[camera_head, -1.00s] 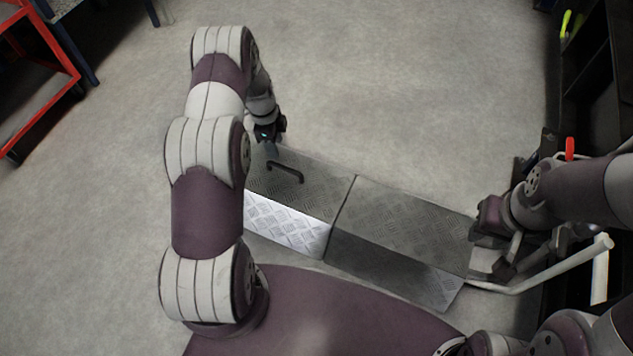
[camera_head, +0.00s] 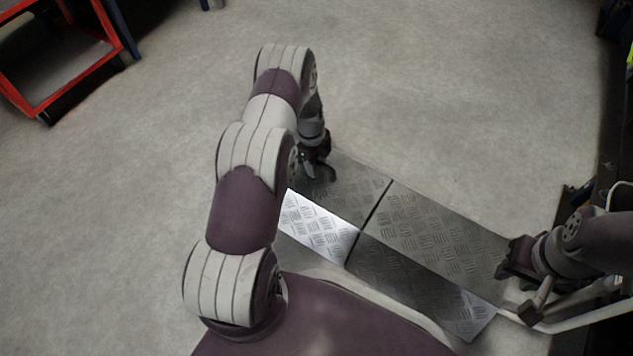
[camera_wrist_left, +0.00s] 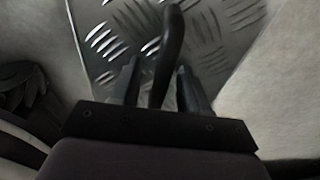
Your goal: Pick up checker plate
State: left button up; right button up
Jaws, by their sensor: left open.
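The checker plate with a dark handle (camera_wrist_left: 170,50) is the left one of two tread-patterned metal sections. In the head view its top (camera_head: 352,190) is grey and its front side is bright. My left gripper (camera_head: 318,172) is over this plate and hides most of the handle there. In the left wrist view my left gripper (camera_wrist_left: 160,85) is open, with the handle between its two fingers. I cannot tell whether the fingers touch it. My right gripper (camera_head: 515,262) is at the right end of the other plate section (camera_head: 435,235); its jaws are unclear.
A pale pipe (camera_head: 575,318) runs at the lower right, beside my right arm. A red-framed rack (camera_head: 75,95) stands at the upper left. Dark equipment lines the right edge. The concrete floor (camera_head: 440,90) behind the plates is clear.

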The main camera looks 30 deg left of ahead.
pick_arm(q)
jog(key=shift+r, duration=0.15)
grip_shut()
dwell(1.1)
jog(key=shift+w+r, duration=0.1)
